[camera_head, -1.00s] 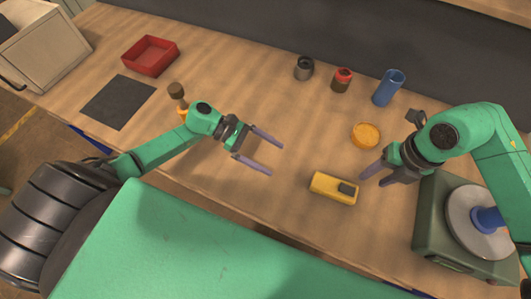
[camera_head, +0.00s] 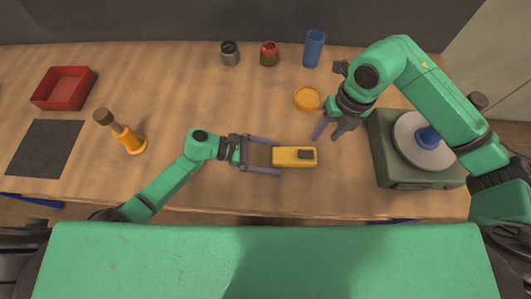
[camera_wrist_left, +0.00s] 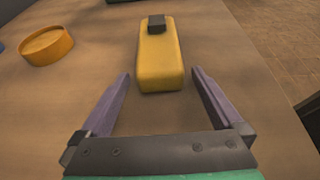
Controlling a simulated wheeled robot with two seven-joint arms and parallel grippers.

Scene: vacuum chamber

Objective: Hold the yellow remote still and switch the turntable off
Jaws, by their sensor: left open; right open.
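The yellow remote (camera_head: 286,157) lies on the workbench with a dark block on its top; it also shows in the left wrist view (camera_wrist_left: 160,65). My left gripper (camera_head: 280,157) is open around the remote's left end, one finger on each side, with visible gaps. In the left wrist view my left gripper (camera_wrist_left: 161,74) holds nothing. My right gripper (camera_head: 327,138) is open and empty, pointing down just beyond the remote's right end. The turntable (camera_head: 389,174), a green box with a pale disc and a blue piece on it, stands right of the remote.
An orange round dish (camera_head: 307,99) is behind the remote. A grey jar (camera_head: 230,54), a red-topped jar (camera_head: 269,55) and a blue cup (camera_head: 314,48) stand along the back. A red tray (camera_head: 64,88), dark mat (camera_head: 43,147) and orange-handled tool (camera_head: 130,139) are left.

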